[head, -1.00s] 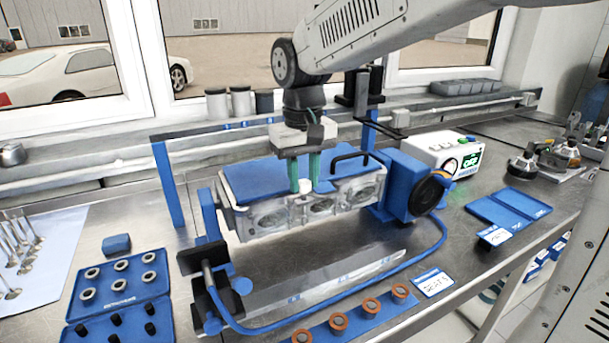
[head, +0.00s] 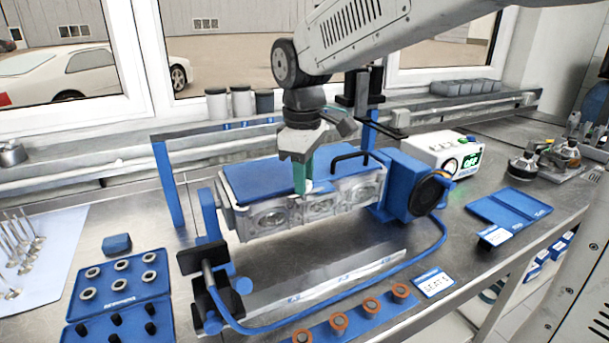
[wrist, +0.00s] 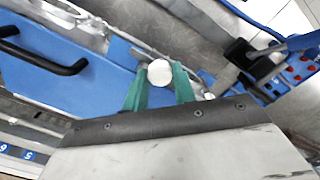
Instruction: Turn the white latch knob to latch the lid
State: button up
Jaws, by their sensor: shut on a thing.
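The white latch knob (wrist: 159,72) sits between the green fingers of my gripper (wrist: 159,90) in the wrist view. In the head view my gripper (head: 304,178) points down at the front edge of the blue lid (head: 255,180), shut on the knob, which is mostly hidden behind a finger. The lid lies flat on the metal engine head (head: 270,217) and has a black bar handle (head: 350,158), which also shows in the wrist view.
A blue motor unit (head: 398,185) with a black round face stands right of the engine head. A white box with a green display (head: 445,152) is behind it. A blue tray of rings (head: 120,280) lies at left front. A blue cable (head: 400,275) crosses the bench in front.

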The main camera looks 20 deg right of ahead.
jog(key=shift+n, duration=0.3)
jog(key=o, duration=1)
jog(key=shift+r, duration=0.1)
notch_tip(320, 180, up, 8)
jog(key=shift+f, duration=0.15)
jog(key=s+d+f+m, duration=0.2)
jog(key=s+f+m, duration=0.1)
jog(key=s, duration=0.4)
jog(key=s+d+f+m, duration=0.3)
jog(key=s+f+m, duration=0.1)
jog(key=s, duration=0.4)
jog(key=s+d+f+m+t, duration=0.1)
jog(key=s+d+f+m, duration=0.2)
jog(key=s, duration=0.5)
jog(key=shift+s+d+f+m, duration=0.15)
jog(key=shift+s+d+m, duration=0.05)
jog(key=shift+m, duration=0.1)
